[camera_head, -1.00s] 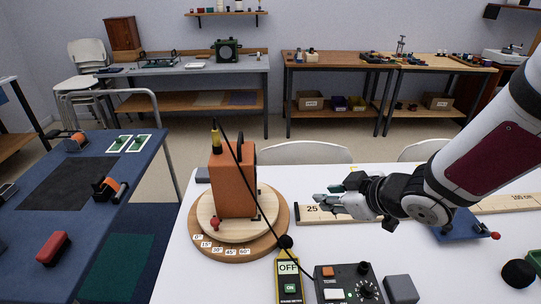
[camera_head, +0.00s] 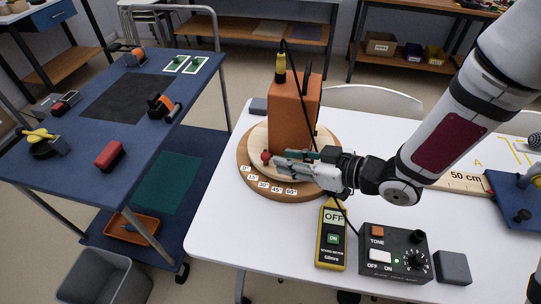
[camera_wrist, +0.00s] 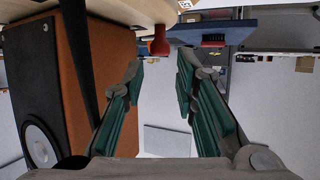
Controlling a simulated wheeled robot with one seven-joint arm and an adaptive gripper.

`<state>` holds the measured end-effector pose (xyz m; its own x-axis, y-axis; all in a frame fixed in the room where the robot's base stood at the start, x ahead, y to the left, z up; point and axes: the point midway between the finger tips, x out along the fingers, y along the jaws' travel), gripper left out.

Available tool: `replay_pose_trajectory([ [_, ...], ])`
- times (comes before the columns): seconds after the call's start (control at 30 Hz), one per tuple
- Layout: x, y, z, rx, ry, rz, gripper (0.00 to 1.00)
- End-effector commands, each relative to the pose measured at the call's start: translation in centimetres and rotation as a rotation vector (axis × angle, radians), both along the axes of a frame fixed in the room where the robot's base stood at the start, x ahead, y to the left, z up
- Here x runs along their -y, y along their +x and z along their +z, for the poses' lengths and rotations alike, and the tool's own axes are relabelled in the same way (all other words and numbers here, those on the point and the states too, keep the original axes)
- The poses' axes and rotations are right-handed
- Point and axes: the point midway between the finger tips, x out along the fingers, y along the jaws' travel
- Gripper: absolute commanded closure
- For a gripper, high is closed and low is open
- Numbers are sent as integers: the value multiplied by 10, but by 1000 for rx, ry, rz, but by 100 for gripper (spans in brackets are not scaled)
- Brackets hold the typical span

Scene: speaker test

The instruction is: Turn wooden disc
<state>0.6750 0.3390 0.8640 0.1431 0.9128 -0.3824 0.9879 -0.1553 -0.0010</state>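The pale wooden disc (camera_head: 257,138) lies on a darker round base (camera_head: 247,157) with angle labels from 0° to 60° along its front. An orange speaker box (camera_head: 293,115) stands on the disc. A red knob (camera_head: 266,157) sits at the disc's front left rim, on the side of the labels. My gripper (camera_head: 280,160) reaches in from the right, low in front of the speaker, its tips close to the knob. In the wrist view my gripper (camera_wrist: 161,72) is open, and the red knob (camera_wrist: 158,46) shows between and just beyond the fingertips. Contact cannot be told.
A black cable runs down past the speaker. A yellow sound meter (camera_head: 331,238) and a black tone box (camera_head: 396,252) stand in front, with a grey block (camera_head: 453,267) to their right. The white table's (camera_head: 226,236) front left is clear. A blue table (camera_head: 60,170) stands left.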

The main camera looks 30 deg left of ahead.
Motion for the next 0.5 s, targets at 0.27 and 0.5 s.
replay_pose_trajectory([
  [0.27,-43,6,-18,1,0,1,73],
  [0.5,-56,9,-24,1,0,-1,73],
])
